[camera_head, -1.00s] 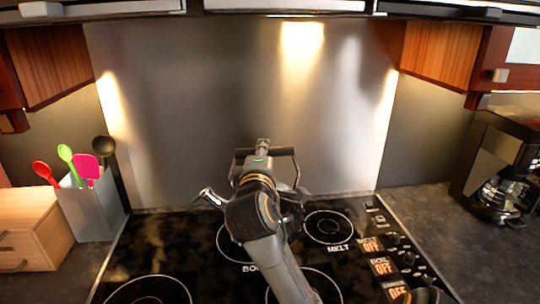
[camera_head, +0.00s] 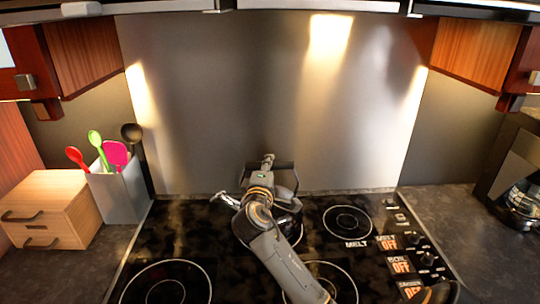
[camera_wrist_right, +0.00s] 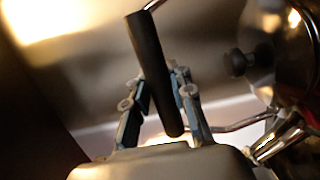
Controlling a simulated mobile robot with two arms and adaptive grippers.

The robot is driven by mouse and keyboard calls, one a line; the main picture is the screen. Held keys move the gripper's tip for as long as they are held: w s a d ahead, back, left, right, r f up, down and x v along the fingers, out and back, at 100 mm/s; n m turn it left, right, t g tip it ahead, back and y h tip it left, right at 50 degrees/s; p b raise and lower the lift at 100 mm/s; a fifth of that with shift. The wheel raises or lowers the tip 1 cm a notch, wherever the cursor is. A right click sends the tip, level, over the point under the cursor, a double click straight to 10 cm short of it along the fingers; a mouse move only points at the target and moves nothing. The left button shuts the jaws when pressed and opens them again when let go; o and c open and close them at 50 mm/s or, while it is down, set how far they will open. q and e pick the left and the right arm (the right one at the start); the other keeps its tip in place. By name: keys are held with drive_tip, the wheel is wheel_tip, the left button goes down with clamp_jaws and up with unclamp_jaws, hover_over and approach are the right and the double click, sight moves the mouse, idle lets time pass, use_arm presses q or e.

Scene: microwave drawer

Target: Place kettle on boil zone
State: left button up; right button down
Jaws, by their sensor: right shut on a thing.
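The kettle shows in the head view as a shiny metal body (camera_head: 289,213) with its spout (camera_head: 226,199) pointing left. It is largely hidden behind my right arm. My right gripper (camera_head: 268,166) is shut on its dark handle. In the right wrist view the black handle (camera_wrist_right: 153,75) lies between the fingers (camera_wrist_right: 160,110), with the metal body (camera_wrist_right: 290,60) at the right. The kettle is at the rear middle of the black cooktop, over or near a ring (camera_head: 299,235) left of the MELT zone. The BOIL label there is covered, and I cannot tell whether the base touches. My left gripper is out of view.
The MELT ring (camera_head: 347,222) is bare. Control knobs (camera_head: 427,259) with OFF displays line the right edge. A utensil holder (camera_head: 122,194) and wooden drawer box (camera_head: 56,212) stand left; a coffee maker (camera_head: 515,185) stands right. The metal backsplash (camera_head: 230,100) is close behind.

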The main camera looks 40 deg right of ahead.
drive_tip(key=shift+f, duration=0.1)
drive_tip(key=c, duration=1.5)
unclamp_jaws()
drive_tip(key=shift+f, duration=0.25)
drive_tip(key=o, duration=0.4)
drive_tip(key=shift+s, duration=0.1)
drive_tip(key=shift+c, duration=0.2)
drive_tip(key=shift+a+r, duration=0.1)
drive_tip(key=shift+s+a, duration=0.25)
drive_tip(key=shift+a, duration=0.05)
drive_tip(key=b+v, duration=0.3)
drive_tip(key=v, duration=0.8)
drive_tip(key=shift+s, duration=0.15)
